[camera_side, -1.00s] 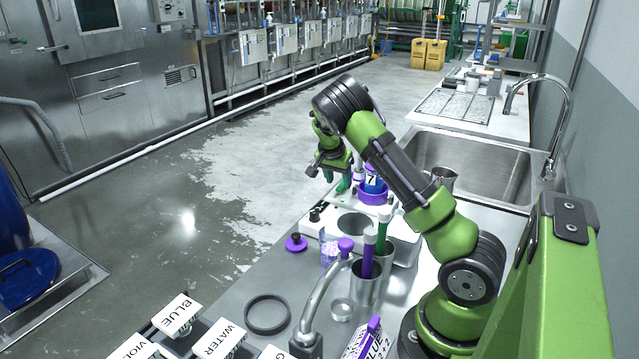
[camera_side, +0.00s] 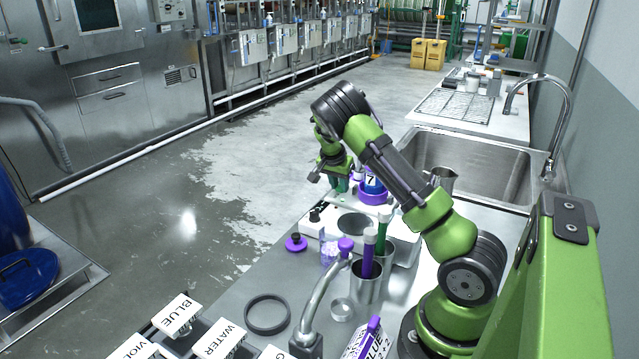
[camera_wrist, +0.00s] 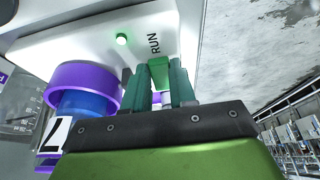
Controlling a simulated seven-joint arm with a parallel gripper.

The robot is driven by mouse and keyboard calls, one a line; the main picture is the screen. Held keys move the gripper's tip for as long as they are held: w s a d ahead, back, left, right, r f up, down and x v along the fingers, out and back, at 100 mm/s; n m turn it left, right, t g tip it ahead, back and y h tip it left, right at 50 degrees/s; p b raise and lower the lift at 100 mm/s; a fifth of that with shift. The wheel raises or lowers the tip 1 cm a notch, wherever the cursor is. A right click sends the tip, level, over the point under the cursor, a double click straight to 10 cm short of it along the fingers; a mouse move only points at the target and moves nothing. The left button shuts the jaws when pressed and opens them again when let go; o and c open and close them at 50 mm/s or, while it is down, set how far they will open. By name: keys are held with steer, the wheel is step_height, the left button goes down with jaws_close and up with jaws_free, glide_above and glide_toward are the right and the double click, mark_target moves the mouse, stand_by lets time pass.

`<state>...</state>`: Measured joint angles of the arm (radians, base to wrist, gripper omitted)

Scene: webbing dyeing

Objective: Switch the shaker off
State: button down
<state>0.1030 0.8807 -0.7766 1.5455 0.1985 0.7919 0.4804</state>
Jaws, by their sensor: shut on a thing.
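The shaker (camera_wrist: 75,38) shows in the wrist view as a white housing with a lit green lamp (camera_wrist: 121,39) and the word RUN. Its green switch (camera_wrist: 160,70) sits beside that word, between the two dark green fingers of my gripper (camera_wrist: 162,88). My gripper is shut on the switch. In the side view my gripper (camera_side: 341,183) is low at the far end of the counter, left of a blue bottle (camera_side: 373,181) labelled 7 in a purple ring (camera_side: 373,197). The switch is hidden there.
Nearer the camera are a white unit with a round dark top (camera_side: 354,224), a purple-knobbed jar (camera_side: 330,247) and a metal beaker (camera_side: 366,284) holding a purple tool. A sink (camera_side: 470,165) lies right of the arm. Open floor is left of the counter.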

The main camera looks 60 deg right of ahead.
steer(key=shift+d+r+y, duration=0.15)
steer(key=shift+d+y, duration=0.25)
steer(key=shift+y, duration=0.5)
steer(key=shift+d+r+y, duration=0.1)
steer(key=shift+d+y, duration=0.1)
steer(key=shift+y, duration=1.1)
steer(key=c, duration=0.9)
jaws_free()
steer(key=shift+r, duration=0.1)
step_height(320, 180, up, 17)
steer(key=shift+f, duration=0.1)
